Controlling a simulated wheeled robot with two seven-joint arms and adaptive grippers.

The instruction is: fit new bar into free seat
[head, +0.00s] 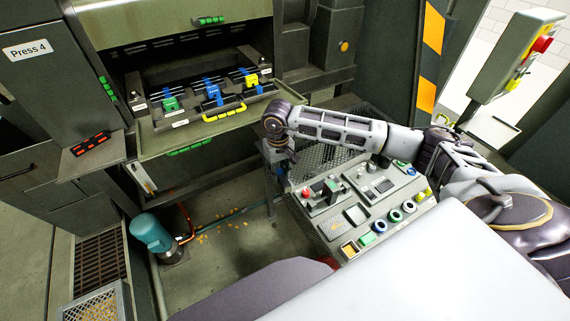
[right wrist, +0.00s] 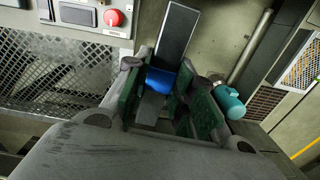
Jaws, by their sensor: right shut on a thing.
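My right gripper (right wrist: 160,100) is shut on a long dark grey bar (right wrist: 175,32) with a blue band, seen between its green-lined fingers in the right wrist view. In the head view the right gripper (head: 281,152) hangs at the end of my right arm, in front and to the right of the press; the held bar is hard to make out there. Inside the press opening is a row of seats with green (head: 170,104), blue (head: 211,91) and yellow (head: 251,80) marked parts. I cannot tell which seat is free. My left gripper is not in view.
A yellow handle (head: 225,113) sits at the front of the seats, above the press's front ledge (head: 150,145). A control panel (head: 345,218) with coloured rings and buttons is below my right arm. A teal motor (head: 151,233) stands on the floor at lower left.

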